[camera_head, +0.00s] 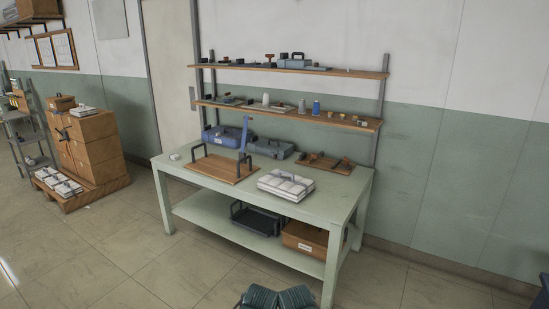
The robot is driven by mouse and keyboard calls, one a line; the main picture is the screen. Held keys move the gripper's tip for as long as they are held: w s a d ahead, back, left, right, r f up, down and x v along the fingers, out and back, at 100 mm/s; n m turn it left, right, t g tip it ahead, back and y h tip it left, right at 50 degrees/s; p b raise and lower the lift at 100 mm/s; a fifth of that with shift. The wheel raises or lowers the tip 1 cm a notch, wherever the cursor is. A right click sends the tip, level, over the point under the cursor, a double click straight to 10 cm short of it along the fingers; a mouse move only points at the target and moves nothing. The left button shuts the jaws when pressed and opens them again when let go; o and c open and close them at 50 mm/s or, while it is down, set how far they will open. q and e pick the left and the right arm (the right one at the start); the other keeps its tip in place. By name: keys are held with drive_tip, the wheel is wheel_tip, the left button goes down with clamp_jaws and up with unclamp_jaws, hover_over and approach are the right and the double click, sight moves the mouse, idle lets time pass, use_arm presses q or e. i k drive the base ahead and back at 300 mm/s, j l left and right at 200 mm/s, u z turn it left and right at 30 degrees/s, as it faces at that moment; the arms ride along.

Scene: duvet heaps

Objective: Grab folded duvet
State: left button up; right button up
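A white folded bundle, which looks like a folded duvet (285,186), lies flat on the front right part of the pale green workbench (215,202). A dark strap or handle shows on top of it. Similar white bundles (58,181) lie on the wooden pallet at the left, and another white one (83,112) lies on the stacked boxes there. Neither of my grippers can be made out in this view. Nothing is seen touching the bundle on the bench.
A brown board with dark handles (219,168), blue cases (271,148) and a brown tray (325,163) share the benchtop. Shelves (290,70) with small items rise behind. A dark crate (256,219) and brown box (304,239) sit below. Floor before the bench looks mostly clear.

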sight(292, 187)
drive_tip(key=i+j+z, duration=0.1)
drive_tip(key=i+j, duration=0.15)
drive_tip(key=i, duration=0.25)
drive_tip(key=i+j+z, duration=0.1)
drive_tip(key=i+j, duration=0.15)
drive_tip(key=i, duration=0.2)
drive_tip(key=i+j+z, duration=0.45)
drive_tip(key=j+z, duration=0.25)
drive_tip(key=i+j+z, duration=0.15)
drive_tip(key=j+z, duration=0.15)
drive_tip(key=i+j+z, duration=0.1)
drive_tip(key=j+z, duration=0.25)
drive_tip(key=j, duration=0.15)
drive_tip(key=j+z, duration=0.25)
drive_tip(key=j, duration=0.3)
drive_tip(key=i+j+z, duration=0.1)
drive_tip(key=j+z, duration=0.15)
drive_tip(key=j, duration=0.35)
